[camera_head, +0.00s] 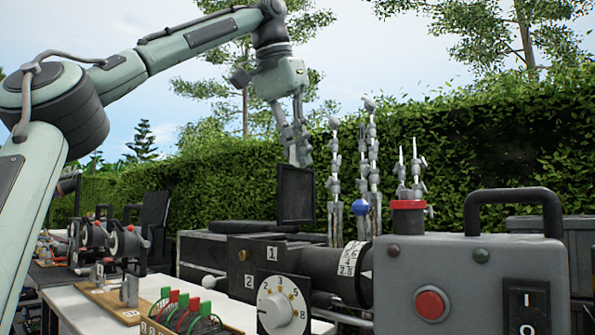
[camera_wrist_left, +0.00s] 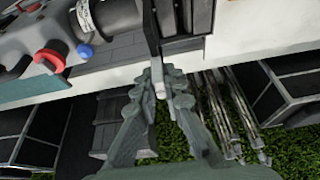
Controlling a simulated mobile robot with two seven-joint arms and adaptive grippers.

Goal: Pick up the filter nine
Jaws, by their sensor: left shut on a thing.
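A dark, flat, square filter (camera_head: 296,196) with a thin frame hangs upright from my left gripper (camera_head: 299,155) in the head view. No number can be read on it. My left gripper points down and is shut on the filter's top edge, holding it up in front of the hedge and above the machinery. In the left wrist view the fingers (camera_wrist_left: 160,92) close on the filter, which shows nearly edge-on as a thin strip (camera_wrist_left: 151,30). My right gripper is not in view.
A grey box with a red button (camera_head: 430,304) and black handle stands at the front right. A black camera-like device (camera_head: 315,265) with a white dial (camera_head: 283,305) sits beside it. Metal stands (camera_head: 370,165) rise behind.

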